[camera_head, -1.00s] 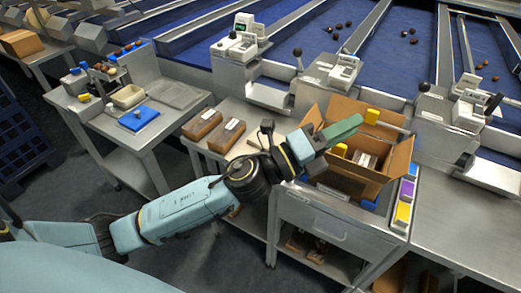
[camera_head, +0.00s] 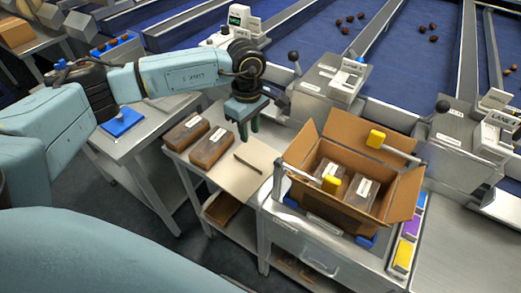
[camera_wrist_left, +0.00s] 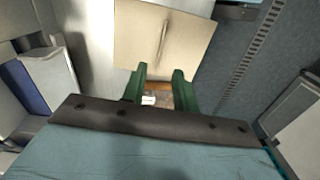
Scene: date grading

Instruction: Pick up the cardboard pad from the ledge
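The cardboard pad (camera_head: 230,178) is a flat beige sheet with a thin raised dark strip across its middle. It lies on the metal ledge between the brown date boxes and the open carton. My left gripper (camera_head: 241,127) is above the ledge, just behind the pad, with its green fingers pointing down. In the left wrist view, the fingers (camera_wrist_left: 160,78) are apart with nothing between them, and the pad (camera_wrist_left: 135,35) lies beyond their tips, its strip roughly in line with the gap. My right gripper is not in view.
An open carton (camera_head: 300,160) with labelled packs inside stands right of the pad. Two brown date boxes (camera_head: 210,147) lie to its left. A grey scale unit (camera_head: 325,85) stands behind the carton. A blue pad (camera_head: 122,121) is on the left table.

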